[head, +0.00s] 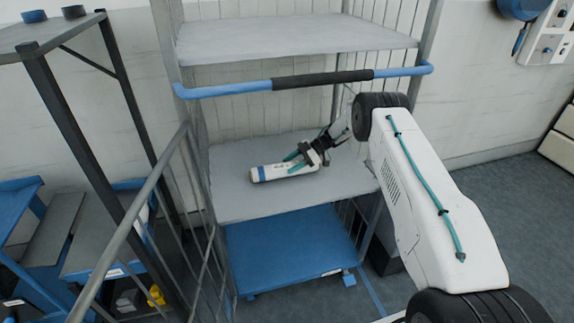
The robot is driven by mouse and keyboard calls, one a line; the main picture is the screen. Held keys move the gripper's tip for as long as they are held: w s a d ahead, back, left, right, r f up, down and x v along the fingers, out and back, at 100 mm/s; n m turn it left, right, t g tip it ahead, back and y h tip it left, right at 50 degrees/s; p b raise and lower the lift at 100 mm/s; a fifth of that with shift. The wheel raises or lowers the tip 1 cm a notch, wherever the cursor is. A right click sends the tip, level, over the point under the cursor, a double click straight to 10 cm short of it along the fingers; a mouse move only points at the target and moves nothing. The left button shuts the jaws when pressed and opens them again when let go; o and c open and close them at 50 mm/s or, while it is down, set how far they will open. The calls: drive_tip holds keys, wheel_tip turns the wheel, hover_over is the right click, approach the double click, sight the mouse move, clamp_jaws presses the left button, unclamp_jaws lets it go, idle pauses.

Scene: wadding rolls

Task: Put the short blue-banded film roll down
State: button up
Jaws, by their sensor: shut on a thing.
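The short film roll (272,173) is white with a blue band near its left end. It lies about level, low over or on the grey middle shelf (245,205) of a wire-sided cart; I cannot tell whether it touches the shelf. My gripper (304,161) is shut on the roll near its right end, with teal-tipped fingers around it. The fingers hide part of the roll's right end.
A blue handle bar (240,88) with a dark grip crosses the cart front above my gripper. An upper grey shelf (300,38) hangs over it. A blue base deck (290,250) lies below. Bare shelf shows around the roll. A dark-framed rack (75,120) stands left.

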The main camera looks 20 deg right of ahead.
drive_tip(key=shift+a+f, duration=0.15)
drive_tip(key=shift+a, duration=0.1)
drive_tip(key=o, duration=1.3)
drive_tip(key=shift+a, duration=0.1)
drive_tip(key=shift+r, duration=0.2)
drive_tip(key=v, duration=0.7)
drive_tip(key=shift+w+d, duration=0.1)
drive_tip(key=shift+d, duration=0.15)
